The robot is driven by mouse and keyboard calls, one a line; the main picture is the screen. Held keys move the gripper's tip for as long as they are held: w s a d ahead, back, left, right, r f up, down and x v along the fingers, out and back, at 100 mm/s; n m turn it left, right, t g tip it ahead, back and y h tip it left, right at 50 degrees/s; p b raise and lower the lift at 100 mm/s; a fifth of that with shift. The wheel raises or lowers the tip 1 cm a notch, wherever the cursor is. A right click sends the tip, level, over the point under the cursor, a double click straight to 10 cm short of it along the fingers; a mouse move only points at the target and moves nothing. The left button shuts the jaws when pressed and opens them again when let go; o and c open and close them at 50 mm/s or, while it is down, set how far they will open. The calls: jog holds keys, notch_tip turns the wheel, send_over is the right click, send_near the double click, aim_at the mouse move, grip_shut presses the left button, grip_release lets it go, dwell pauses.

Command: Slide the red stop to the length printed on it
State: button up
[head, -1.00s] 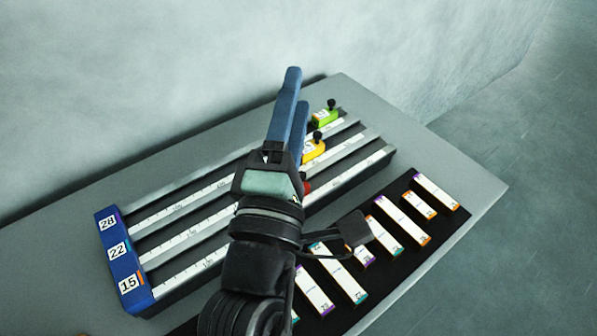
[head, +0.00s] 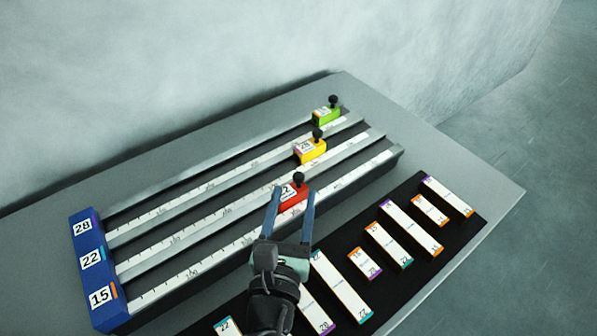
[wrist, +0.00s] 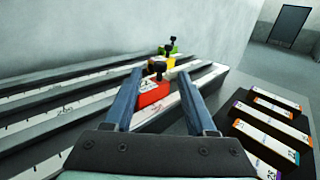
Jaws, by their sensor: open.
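The red stop (head: 292,197) sits on the front rail, the one nearest me, right of the rail's middle. It has a black knob (head: 298,178) on top and a white label whose number is partly hidden; a 2 shows. My gripper (head: 292,191) is open, its blue fingers on either side of the red stop. In the wrist view the red stop (wrist: 153,95) shows between the fingertips, closer to the left finger. I cannot tell whether either finger touches it. The front rail (head: 222,252) carries a printed scale, with a blue end block (head: 95,262) at its left end.
A yellow stop (head: 311,153) and a green stop (head: 325,117) sit on the rails behind. The blue block reads 28, 22 and 15, back to front. Several white labelled strips lie on a black mat (head: 465,238) at front right. A wall stands behind the table.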

aim_at(297, 181)
jog(key=w, duration=0.4)
jog(key=w+d, duration=0.1)
jog(key=w, duration=0.1)
jog(key=shift+s, duration=0.1)
grip_shut()
dwell(1.3)
